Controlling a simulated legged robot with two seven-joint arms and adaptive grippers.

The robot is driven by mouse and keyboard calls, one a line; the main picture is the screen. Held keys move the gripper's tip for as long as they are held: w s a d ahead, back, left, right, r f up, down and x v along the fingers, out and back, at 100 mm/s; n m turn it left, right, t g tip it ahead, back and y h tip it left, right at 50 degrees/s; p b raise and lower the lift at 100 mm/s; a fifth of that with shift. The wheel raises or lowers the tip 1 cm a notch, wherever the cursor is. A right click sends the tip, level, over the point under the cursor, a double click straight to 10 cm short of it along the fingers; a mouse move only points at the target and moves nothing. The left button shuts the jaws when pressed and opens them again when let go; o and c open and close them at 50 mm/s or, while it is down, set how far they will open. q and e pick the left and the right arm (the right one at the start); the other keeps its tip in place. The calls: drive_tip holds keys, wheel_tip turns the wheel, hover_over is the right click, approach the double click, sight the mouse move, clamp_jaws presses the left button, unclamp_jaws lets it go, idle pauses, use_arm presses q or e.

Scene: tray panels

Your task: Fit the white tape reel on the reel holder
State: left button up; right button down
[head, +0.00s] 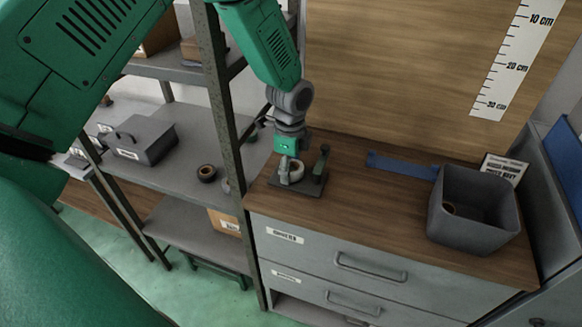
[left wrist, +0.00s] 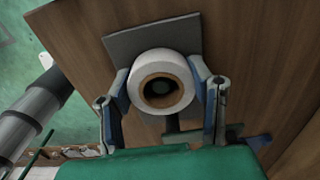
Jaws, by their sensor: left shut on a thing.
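The white tape reel (left wrist: 160,62) has a brown core and sits between the two fingers of my left gripper (left wrist: 161,82), which is shut on it. In the head view the reel (head: 296,171) is low over the dark base plate of the reel holder (head: 312,187), at the wooden counter's left end. The holder's upright part (head: 321,162) stands just right of the reel. In the left wrist view the plate (left wrist: 150,38) shows behind the reel. A dark greenish shape shows in the core's hole; I cannot tell whether the reel is on a spindle. My right gripper is not in view.
A grey bin (head: 474,220) with a brown ring inside stands at the counter's right. A metal shelf post (head: 228,130) rises close left of my left forearm. A dark tape reel (head: 206,173) and grey toolbox (head: 142,139) are on the shelf.

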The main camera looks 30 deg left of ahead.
use_arm(q)
drive_tip(key=shift+f, duration=0.15)
drive_tip(key=o, duration=1)
drive_tip(key=shift+o, duration=0.2)
wheel_tip(320, 180, up, 9)
drive_tip(key=p, duration=0.7)
drive_tip(key=shift+f, duration=0.1)
wheel_tip(320, 180, up, 2)
drive_tip(key=shift+r+p, duration=0.15)
drive_tip(key=shift+p, duration=0.8)
